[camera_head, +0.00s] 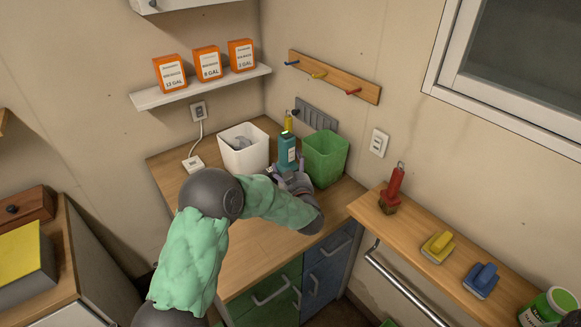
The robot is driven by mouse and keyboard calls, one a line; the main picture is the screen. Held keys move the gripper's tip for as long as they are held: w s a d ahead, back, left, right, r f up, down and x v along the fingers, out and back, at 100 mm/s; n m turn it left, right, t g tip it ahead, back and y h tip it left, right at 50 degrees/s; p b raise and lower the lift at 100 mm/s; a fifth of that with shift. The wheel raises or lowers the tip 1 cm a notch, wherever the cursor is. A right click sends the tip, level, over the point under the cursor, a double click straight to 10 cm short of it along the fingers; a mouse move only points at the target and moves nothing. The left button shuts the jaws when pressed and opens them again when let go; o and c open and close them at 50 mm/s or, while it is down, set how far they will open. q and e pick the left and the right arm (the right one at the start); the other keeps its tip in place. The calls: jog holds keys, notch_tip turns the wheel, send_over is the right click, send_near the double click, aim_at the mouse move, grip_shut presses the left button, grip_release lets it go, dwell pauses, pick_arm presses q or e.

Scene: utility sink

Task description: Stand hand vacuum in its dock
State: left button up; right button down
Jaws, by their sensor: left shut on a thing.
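My left gripper (291,176) reaches over the wooden counter from the front and is shut on a teal thing with a pale label (287,150), which I take to be the hand vacuum. It stands roughly upright between a white bin and a green bin. The fingers and wrist hide its lower part, so I cannot tell whether it touches the counter. The dock looks to be the small white block (193,163) at the counter's back left, with a cord up to the wall outlet. It is empty and apart from the gripper. My right gripper is out of view.
The white bin (233,161) holds something grey. The green bin (325,158) stands close to the gripper's right. A yellow thing (289,121) is behind. A shelf (205,88) with orange boxes hangs above the dock. The counter's front is mostly clear.

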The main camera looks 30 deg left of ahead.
pick_arm(q)
jog(key=shift+r, duration=0.2)
jog(key=shift+f, duration=0.15)
jog(key=o, duration=1.5)
jog(key=shift+f, duration=0.15)
jog(key=shift+d+r, duration=0.1)
jog(key=shift+r, duration=0.15)
jog(key=p+v, duration=0.2)
jog(key=v, duration=1)
